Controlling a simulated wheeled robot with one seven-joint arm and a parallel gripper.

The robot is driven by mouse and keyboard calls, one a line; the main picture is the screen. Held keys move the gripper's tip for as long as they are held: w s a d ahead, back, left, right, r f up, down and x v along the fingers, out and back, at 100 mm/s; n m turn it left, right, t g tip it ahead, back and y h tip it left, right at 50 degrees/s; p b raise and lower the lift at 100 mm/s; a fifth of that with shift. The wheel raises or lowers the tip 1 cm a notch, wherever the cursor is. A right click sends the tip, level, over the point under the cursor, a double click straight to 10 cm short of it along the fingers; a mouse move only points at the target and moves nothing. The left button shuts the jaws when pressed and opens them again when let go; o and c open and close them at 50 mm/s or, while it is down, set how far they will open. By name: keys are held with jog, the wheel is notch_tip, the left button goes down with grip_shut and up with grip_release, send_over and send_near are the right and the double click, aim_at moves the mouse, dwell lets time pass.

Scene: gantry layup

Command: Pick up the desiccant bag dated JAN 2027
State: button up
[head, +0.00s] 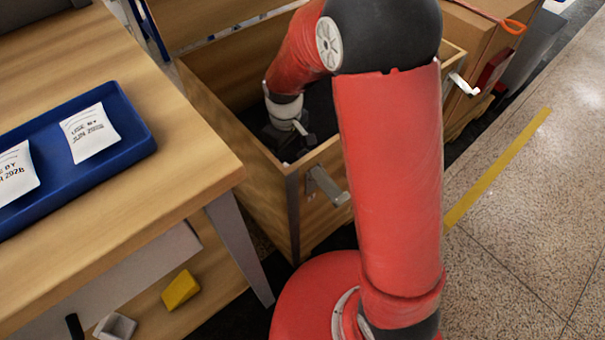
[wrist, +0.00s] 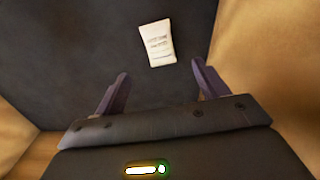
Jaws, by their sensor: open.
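A small white bag (wrist: 157,43) with printed lines lies on the dark floor of the wooden bin in the wrist view. Its print is too blurred to read a date. My gripper (wrist: 157,82) is open and empty, with its two fingers apart and the bag ahead of the gap between them. In the head view my gripper (head: 291,140) is down inside the wooden bin (head: 235,130), and the bag there is hidden. Two other white bags lie in a blue tray (head: 135,140): one reads USE BY JUN 2028 (head: 90,133), the other is partly cut off and ends in 2028 (head: 14,174).
The tray stands on a wooden table (head: 180,150) at the left. Bin walls rise close around my gripper. A yellow block (head: 180,290) and a grey piece (head: 115,326) lie on a lower shelf. Open floor with a yellow line (head: 500,165) is at the right.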

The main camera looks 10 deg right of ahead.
notch_tip(320, 180, down, 9)
jog(key=shift+s+d+f, duration=0.1)
jog(key=shift+f, duration=0.05)
dwell(0.4)
jog(key=c, duration=1.1)
